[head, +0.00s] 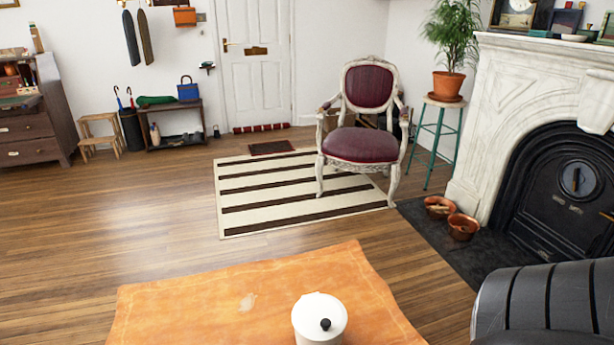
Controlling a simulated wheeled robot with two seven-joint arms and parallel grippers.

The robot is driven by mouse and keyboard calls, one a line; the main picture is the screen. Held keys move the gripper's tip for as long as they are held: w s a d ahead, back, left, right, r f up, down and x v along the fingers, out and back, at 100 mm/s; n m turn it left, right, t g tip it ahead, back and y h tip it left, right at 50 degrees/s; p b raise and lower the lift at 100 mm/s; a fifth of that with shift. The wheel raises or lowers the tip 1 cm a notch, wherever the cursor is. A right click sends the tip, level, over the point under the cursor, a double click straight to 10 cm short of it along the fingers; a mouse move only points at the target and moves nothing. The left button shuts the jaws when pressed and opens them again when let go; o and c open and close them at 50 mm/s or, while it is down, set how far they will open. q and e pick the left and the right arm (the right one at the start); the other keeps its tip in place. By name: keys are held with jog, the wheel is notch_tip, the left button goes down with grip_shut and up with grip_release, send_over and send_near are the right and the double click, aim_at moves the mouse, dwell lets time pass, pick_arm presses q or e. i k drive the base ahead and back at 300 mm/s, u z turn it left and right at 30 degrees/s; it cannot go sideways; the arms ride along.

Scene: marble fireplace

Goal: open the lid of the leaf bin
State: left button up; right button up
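Neither of my grippers shows in this view.
A dark ribbed rounded shape (550,300) fills the bottom right. Beyond are a red chair (365,145), a striped rug (265,190), copper pots (462,227) and a marble fireplace (510,110).

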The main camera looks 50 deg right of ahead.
aim_at(316, 317)
jog(key=z, duration=1.05)
jog(key=k, duration=0.35)
jog(key=i, duration=0.35)
